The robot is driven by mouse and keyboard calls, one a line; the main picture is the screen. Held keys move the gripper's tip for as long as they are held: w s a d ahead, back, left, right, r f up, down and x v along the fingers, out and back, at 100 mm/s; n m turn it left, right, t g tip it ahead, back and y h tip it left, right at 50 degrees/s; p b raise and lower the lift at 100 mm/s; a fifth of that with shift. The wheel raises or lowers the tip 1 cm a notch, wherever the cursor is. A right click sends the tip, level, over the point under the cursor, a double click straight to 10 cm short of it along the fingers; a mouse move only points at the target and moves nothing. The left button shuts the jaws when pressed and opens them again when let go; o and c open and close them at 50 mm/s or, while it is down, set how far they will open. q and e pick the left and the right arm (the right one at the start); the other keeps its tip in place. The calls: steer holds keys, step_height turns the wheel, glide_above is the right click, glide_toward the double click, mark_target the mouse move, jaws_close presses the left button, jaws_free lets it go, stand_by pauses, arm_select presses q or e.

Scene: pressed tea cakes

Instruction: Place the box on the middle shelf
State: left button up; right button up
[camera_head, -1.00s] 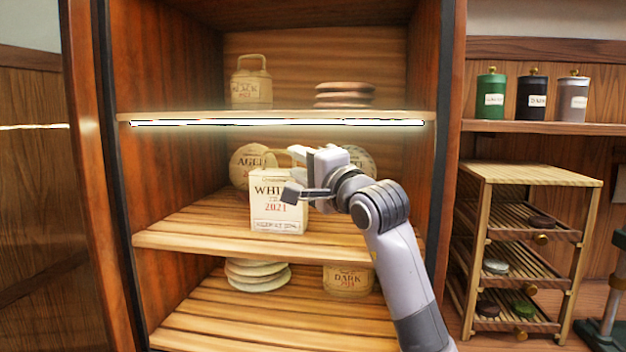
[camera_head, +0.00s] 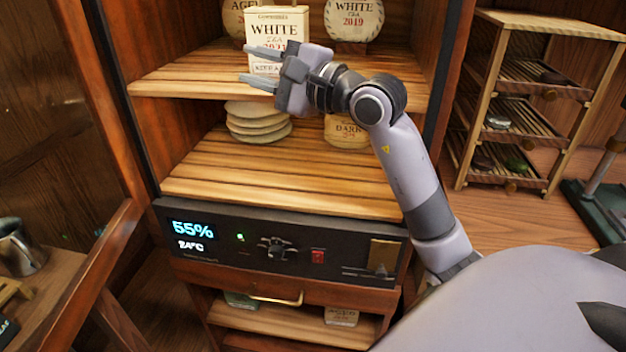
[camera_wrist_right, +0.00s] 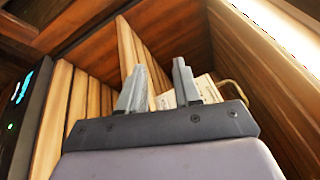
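The white box (camera_head: 276,16) with a handle, labelled White Tea 2021, stands upright on the middle shelf (camera_head: 170,82) of the wooden cabinet. My right gripper (camera_head: 247,63) is in front of the box's lower part and hides some of its label. Its two fingers are spread with nothing between them. In the right wrist view the open fingers (camera_wrist_right: 158,64) show with the box (camera_wrist_right: 202,91) beyond them, partly hidden. My left gripper is not in view.
Round tea cakes, one marked White Tea 2019 (camera_head: 353,18), stand behind on the same shelf. An open door (camera_head: 118,225) is at left, a slatted rack (camera_head: 487,85) at right.

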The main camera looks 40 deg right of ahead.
steer(key=s+a+f+m+g+y, duration=0.1)
steer(key=s+a+f+m+y, duration=0.3)
steer(key=a+f+m+y, duration=0.5)
steer(key=s+d+f+m+h, duration=0.15)
steer(key=f+m+h, duration=0.25)
steer(key=f+m, duration=0.6)
steer(key=s+d+f+m+h, duration=0.1)
steer(key=s+f+m+h, duration=0.35)
steer(key=m, duration=0.75)
steer(key=s+d+f+m+h, duration=0.1)
steer(key=f+m+h, duration=0.4)
steer(key=f+m, duration=0.6)
steer(key=s+a+f+m+g, duration=0.3)
steer(key=s+f+m+g, duration=0.3)
steer(key=s+f+m, duration=0.4)
step_height(320, 180, down, 5)
steer(key=shift+s+a+r+g, duration=0.2)
steer(key=shift+s+g, duration=0.1)
steer(key=shift+s, duration=0.8)
steer(key=shift+y, duration=0.25)
